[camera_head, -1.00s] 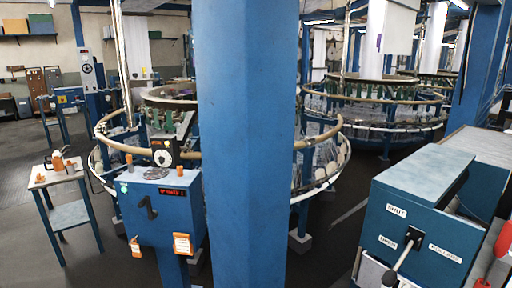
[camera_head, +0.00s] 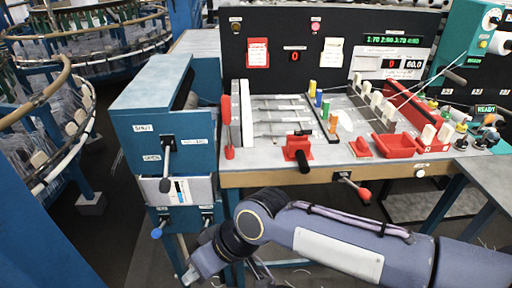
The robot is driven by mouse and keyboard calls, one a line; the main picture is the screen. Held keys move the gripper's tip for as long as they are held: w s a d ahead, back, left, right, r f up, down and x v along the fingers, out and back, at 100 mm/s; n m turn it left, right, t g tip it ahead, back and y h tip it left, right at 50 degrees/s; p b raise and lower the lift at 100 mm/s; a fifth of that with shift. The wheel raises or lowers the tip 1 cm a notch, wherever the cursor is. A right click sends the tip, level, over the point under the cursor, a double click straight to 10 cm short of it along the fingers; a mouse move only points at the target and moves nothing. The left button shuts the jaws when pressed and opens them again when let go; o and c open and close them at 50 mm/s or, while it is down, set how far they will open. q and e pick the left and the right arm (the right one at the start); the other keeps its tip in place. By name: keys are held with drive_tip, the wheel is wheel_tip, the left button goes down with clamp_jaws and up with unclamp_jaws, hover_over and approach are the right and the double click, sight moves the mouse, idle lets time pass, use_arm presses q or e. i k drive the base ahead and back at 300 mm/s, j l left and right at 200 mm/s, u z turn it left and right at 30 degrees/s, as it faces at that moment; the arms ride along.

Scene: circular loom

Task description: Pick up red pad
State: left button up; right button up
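A small red wedge-shaped piece (camera_head: 362,147), possibly the red pad, lies near the front edge of the workbench, just left of a red tray (camera_head: 394,146). A flat red rounded piece (camera_head: 227,110) stands upright at the bench's left end, and I cannot tell for sure which is the pad. My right arm comes in from the lower right and bends down at the left. Its gripper (camera_head: 258,270) is low in front of the bench, below the top and apart from these pieces. Its fingers are partly hidden and unclear. My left gripper is not in view.
A red clamp with a black handle (camera_head: 298,150) stands at the front of the bench (camera_head: 270,178). A red-knobbed lever (camera_head: 356,188) sticks out of the front edge. A blue cabinet (camera_head: 150,110) with levers stands left. Coloured spools and knobs fill the right end.

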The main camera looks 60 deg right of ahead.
sight(359, 148)
drive_tip(key=z, duration=0.45)
drive_tip(key=l+z, duration=0.1)
drive_tip(key=z, duration=1.75)
drive_tip(key=i+l+z, duration=0.1)
drive_tip(key=z, duration=0.35)
